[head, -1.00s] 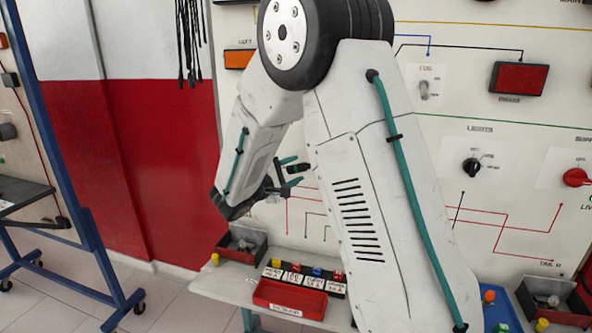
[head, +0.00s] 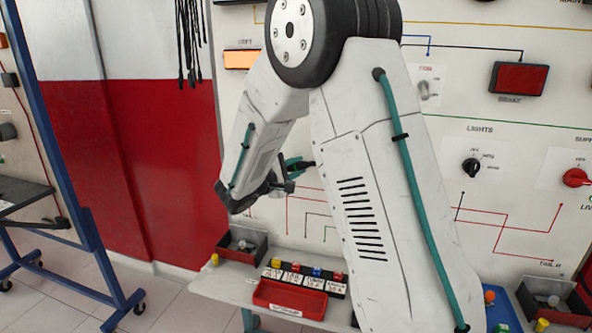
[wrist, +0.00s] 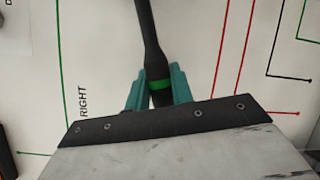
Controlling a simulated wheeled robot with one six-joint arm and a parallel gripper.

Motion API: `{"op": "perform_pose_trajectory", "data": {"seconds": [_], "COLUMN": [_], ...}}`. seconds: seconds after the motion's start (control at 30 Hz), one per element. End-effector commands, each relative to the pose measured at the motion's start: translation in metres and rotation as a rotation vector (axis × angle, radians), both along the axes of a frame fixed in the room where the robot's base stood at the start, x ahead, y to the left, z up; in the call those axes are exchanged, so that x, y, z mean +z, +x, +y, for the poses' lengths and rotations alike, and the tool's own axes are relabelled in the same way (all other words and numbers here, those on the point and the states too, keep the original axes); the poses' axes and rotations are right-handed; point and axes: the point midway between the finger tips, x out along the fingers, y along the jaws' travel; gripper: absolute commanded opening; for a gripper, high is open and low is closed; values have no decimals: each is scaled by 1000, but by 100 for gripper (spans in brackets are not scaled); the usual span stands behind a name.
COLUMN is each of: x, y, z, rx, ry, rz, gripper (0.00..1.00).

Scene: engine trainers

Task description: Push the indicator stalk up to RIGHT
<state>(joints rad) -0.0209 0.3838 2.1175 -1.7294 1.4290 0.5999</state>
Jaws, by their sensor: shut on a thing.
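The indicator stalk (wrist: 149,40) is a black lever with a green band, seen in the wrist view. My gripper (wrist: 159,88) has its teal fingers on both sides of the stalk, shut on it near the green band. The printed word RIGHT (wrist: 83,102) stands on the white panel left of the stalk, turned sideways. In the head view my gripper (head: 293,172) is in front of the panel, and my arm hides much of that area. The LEFT lamp (head: 241,59) glows bright orange.
The white panel carries a LIGHTS knob (head: 471,167), a red knob (head: 576,177) and a red BRAKE lamp (head: 518,78). Below my gripper, a shelf holds a red tray (head: 290,299) and a dark bin (head: 241,243).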

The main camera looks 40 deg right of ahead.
Motion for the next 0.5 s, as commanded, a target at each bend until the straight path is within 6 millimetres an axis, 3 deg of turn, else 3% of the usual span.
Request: {"op": "perform_pose_trajectory", "data": {"seconds": [0.5], "x": [53], "y": [4], "z": [4], "rx": [0], "ry": [232], "rz": [-300], "gripper": [0]}}
